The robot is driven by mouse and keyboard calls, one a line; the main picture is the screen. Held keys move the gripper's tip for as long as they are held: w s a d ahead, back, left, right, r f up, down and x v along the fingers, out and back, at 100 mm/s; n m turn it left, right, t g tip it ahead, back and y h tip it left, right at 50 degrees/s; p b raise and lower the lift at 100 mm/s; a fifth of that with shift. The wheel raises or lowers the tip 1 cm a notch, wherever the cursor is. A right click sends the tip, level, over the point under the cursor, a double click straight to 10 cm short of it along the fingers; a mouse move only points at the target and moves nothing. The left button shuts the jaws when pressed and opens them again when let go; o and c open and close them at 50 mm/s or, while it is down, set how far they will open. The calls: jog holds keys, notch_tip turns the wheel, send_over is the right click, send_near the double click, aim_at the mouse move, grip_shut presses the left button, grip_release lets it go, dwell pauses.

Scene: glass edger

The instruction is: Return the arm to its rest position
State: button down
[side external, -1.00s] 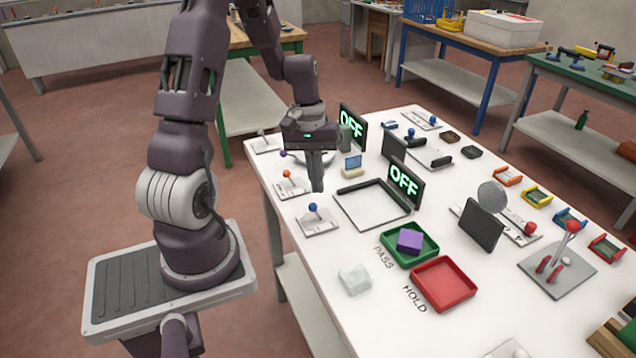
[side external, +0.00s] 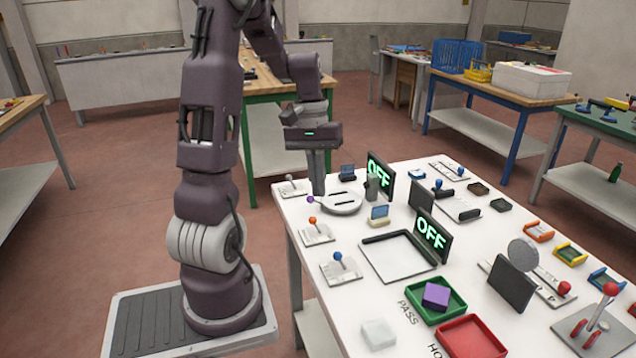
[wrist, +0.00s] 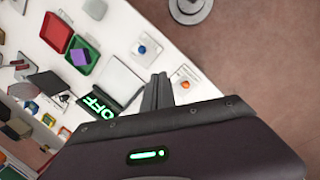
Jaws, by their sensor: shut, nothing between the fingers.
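My gripper (side external: 318,190) is shut and empty. It points down over the left edge of the white table (side external: 385,318), beside a round grey-white disc device (side external: 341,203). In the wrist view my gripper's fingers (wrist: 157,92) are together with nothing between them. It cannot be told exactly how high the fingertips are above the table.
Switch plates with an orange knob (side external: 313,221) and a blue knob (side external: 338,257) line the near left table edge. Two OFF displays (side external: 432,235) stand upright. A green tray (side external: 437,303) holds a purple block (side external: 436,295); a red tray (side external: 470,338) is beside it.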

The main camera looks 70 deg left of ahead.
jog(key=shift+r, duration=0.1)
dwell(0.3)
jog(key=w+d+r+m+y, duration=0.1)
jog(key=d+r+m+y, duration=0.15)
jog(key=d+r, duration=0.4)
jog(key=s+d+r+m+t, duration=0.1)
jog(key=s+d+m, duration=0.3)
jog(key=d, duration=0.4)
jog(key=s+d+r+m+t, duration=0.2)
jog(key=s+d+m+t, duration=0.2)
jog(key=d, duration=0.5)
jog(key=shift+s, duration=0.6)
jog(key=shift+r, duration=0.1)
